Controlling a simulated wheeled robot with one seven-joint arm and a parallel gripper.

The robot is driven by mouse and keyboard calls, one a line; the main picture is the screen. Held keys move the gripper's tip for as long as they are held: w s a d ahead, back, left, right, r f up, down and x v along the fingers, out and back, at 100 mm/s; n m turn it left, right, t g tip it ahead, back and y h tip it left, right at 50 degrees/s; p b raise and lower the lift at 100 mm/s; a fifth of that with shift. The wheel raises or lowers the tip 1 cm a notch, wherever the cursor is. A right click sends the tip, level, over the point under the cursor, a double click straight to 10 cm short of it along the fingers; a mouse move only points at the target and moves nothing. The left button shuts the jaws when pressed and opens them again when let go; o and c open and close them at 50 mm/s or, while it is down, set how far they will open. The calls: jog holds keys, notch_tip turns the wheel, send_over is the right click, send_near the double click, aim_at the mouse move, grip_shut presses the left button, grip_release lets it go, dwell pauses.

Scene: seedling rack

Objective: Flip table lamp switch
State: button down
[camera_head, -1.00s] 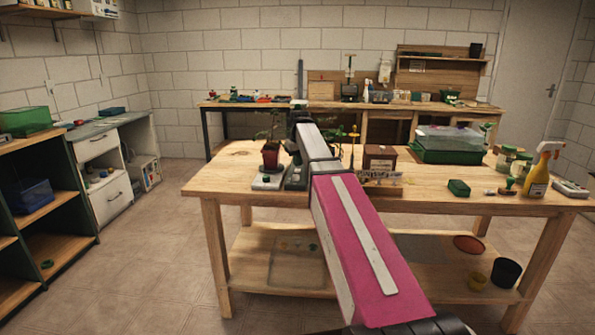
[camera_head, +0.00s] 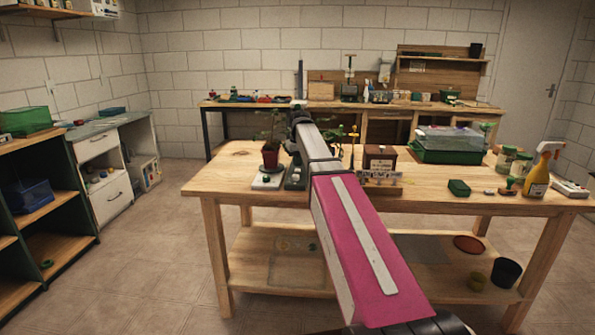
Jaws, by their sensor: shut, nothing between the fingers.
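On the near wooden table (camera_head: 225,183), a small dark grey-green base (camera_head: 294,183) with a pale round knob stands just left of my forearm. It may be the table lamp's base, but I cannot tell. No lamp shade or switch can be made out clearly. My arm reaches from the lower right up over the table's front edge and covers what is behind it. My gripper is hidden behind my own arm links, so its fingers and any contact with the base do not show.
A potted plant (camera_head: 271,156) stands left of the base, behind a white plate (camera_head: 267,183) with a green knob. A brown box (camera_head: 380,160), a green propagator tray (camera_head: 447,150) and a yellow spray bottle (camera_head: 539,178) stand to the right. The table's left front is clear.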

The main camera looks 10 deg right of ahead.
aim_at(298, 170)
jog(key=shift+f, duration=1.1)
dwell(0.6)
jog(key=shift+r, duration=3.55)
